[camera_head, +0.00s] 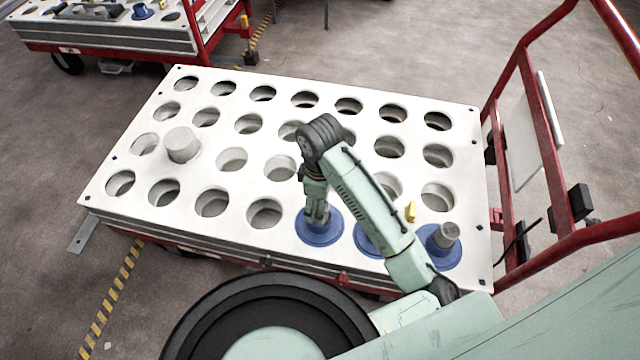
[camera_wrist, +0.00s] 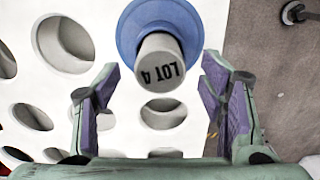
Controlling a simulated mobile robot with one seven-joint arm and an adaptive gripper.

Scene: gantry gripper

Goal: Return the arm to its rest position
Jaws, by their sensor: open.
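My arm (camera_head: 365,200) reaches out over the white holed board of a cart, bent at the elbow, with its end pointing down. My gripper (camera_head: 318,218) is low over a blue flanged holder (camera_head: 318,238) at the board's near edge. In the wrist view my gripper (camera_wrist: 160,82) is open, its two purple-padded fingers spread apart. A grey cylinder marked "LOT 4" (camera_wrist: 160,65) stands in a blue flange (camera_wrist: 186,15), ahead of and between the fingers. The fingers show clear gaps on both sides of it.
The white board (camera_head: 235,88) has rows of round holes. Other blue holders (camera_head: 444,258) sit along its near edge, one with a grey cylinder (camera_head: 446,235). Another grey cylinder (camera_head: 182,145) stands at left. Red cart rails (camera_head: 528,110) rise at right. A second cart (camera_head: 110,35) stands at upper left.

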